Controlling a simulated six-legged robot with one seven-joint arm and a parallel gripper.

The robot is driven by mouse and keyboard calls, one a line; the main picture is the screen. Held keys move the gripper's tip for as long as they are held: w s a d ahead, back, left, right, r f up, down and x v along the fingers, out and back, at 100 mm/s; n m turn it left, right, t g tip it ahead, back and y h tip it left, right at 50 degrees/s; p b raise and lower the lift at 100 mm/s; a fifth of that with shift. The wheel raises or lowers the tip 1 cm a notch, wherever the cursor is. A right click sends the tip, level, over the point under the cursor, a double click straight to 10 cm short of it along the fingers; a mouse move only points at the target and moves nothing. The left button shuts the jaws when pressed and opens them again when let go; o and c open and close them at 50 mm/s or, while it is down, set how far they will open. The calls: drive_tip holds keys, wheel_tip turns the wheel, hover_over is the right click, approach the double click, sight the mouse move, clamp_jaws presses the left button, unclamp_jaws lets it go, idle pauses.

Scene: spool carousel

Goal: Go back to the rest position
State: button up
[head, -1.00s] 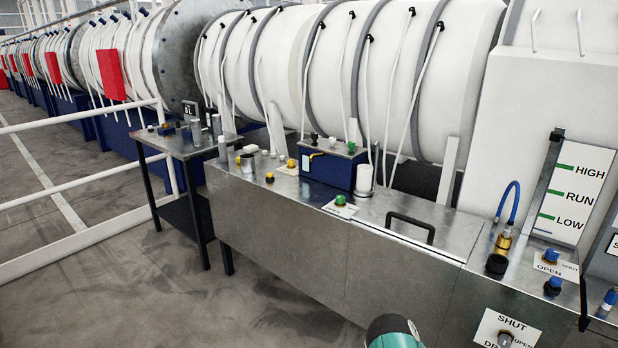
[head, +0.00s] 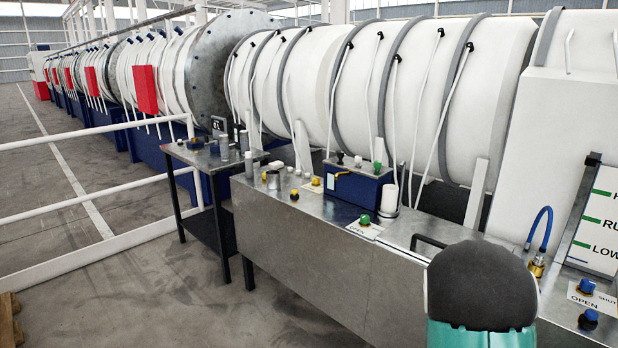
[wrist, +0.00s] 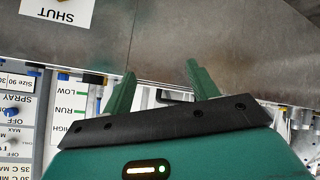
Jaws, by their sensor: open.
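My gripper (wrist: 158,90) shows in the wrist view as two green fingers spread apart with nothing between them. It hangs over the front edge of the metal bench, with the bench's bare steel face beyond the fingertips. In the head view, a dark rounded link of my arm with a teal base stands at the lower right. It covers part of the bench top (head: 398,232) and part of the black handle (head: 430,240). My fingers do not show in the head view.
A blue box with knobs (head: 356,190) and a green knob (head: 364,219) stand on the bench. A small side table (head: 215,160) is to its left. A white railing (head: 100,192) runs along the left.

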drive_tip(key=s+a+r+n+y, duration=0.1)
drive_tip(key=s+a+r+y, duration=0.25)
drive_tip(key=a+r, duration=0.5)
drive_tip(key=s+a+r+y, duration=0.2)
drive_tip(key=s+a+r, duration=0.2)
drive_tip(key=a+r, duration=0.5)
drive_tip(key=s+a+r+g, duration=0.1)
drive_tip(key=s+a+r, duration=0.1)
drive_tip(key=s, duration=0.4)
drive_tip(key=s+a+r+n, duration=0.1)
drive_tip(key=s+a+r, duration=0.1)
drive_tip(key=s+a, duration=0.2)
drive_tip(key=s+a+r+g, duration=0.1)
drive_tip(key=s+a, duration=0.2)
drive_tip(key=s, duration=0.6)
drive_tip(key=shift+a+r+n+g+y, duration=0.3)
drive_tip(key=shift+a+r+n+y, duration=0.1)
drive_tip(key=shift+y, duration=0.05)
drive_tip(key=shift+s, duration=0.1)
drive_tip(key=c, duration=0.5)
drive_tip(key=shift+d, duration=0.1)
drive_tip(key=shift+d, duration=0.1)
